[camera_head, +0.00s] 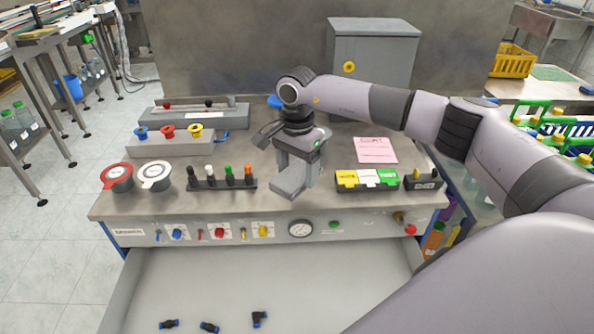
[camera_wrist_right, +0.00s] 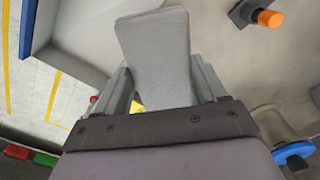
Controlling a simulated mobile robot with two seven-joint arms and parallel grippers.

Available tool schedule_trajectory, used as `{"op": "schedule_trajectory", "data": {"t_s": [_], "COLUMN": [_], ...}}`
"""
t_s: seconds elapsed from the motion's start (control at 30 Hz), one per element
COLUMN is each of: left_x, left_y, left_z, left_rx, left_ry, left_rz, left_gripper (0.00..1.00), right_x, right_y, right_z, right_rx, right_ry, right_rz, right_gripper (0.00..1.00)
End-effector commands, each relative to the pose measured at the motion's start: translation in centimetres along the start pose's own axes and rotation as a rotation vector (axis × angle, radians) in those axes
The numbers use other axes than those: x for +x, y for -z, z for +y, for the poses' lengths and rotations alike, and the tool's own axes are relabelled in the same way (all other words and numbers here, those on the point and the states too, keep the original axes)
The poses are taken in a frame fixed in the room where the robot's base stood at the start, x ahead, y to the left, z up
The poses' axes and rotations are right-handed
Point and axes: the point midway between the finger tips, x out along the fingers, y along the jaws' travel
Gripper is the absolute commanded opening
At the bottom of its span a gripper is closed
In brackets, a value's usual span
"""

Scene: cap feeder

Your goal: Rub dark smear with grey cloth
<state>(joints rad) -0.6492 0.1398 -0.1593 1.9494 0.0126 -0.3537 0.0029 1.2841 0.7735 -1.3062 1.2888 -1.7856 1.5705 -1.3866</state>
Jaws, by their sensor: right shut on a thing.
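My right gripper (camera_head: 294,172) points down over the middle of the bench top, near its front edge, between the row of capped pegs and the yellow, white and green blocks. In the right wrist view it is shut on the grey cloth (camera_wrist_right: 160,58), a flat, folded-looking grey piece that sticks out between the fingers. In the head view the cloth is hard to tell from the grey fingers. I cannot make out the dark smear in either view; the gripper and arm hide part of the bench top. My left gripper is not in view.
Capped pegs (camera_head: 222,182) stand left of the gripper, with red-rimmed and white round pots (camera_head: 117,178) further left. Yellow, white and green blocks (camera_head: 366,179) and a pink note (camera_head: 375,150) lie right. A grey cabinet (camera_head: 374,62) stands behind. An open drawer (camera_head: 250,275) holds blue-ended fittings.

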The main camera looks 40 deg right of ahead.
Motion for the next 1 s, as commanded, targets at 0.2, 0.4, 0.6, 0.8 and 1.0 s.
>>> {"op": "schedule_trajectory", "data": {"t_s": [0.2, 0.4, 0.6, 0.8, 1.0], "left_x": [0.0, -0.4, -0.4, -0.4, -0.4], "left_y": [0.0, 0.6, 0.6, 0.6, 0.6], "left_z": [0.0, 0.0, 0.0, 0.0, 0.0], "left_rx": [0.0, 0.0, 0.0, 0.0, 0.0], "left_ry": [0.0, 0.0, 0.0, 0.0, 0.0], "left_rz": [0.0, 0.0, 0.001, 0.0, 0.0], "left_gripper": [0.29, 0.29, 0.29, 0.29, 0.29], "right_x": [0.0, -1.4, -2.8, -3.0, -3.0], "right_y": [0.0, 0.0, 0.0, 0.0, 0.0], "right_z": [0.0, 0.0, 0.0, 0.0, 0.0], "right_rx": [0.0, 0.0, 0.0, 0.0, 0.0], "right_ry": [0.001, 0.002, 0.002, 0.001, 0.001], "right_rz": [0.0, 0.0, 0.0, 0.0, 0.0], "right_gripper": [0.47, 0.47, 0.47, 0.47, 0.47]}}
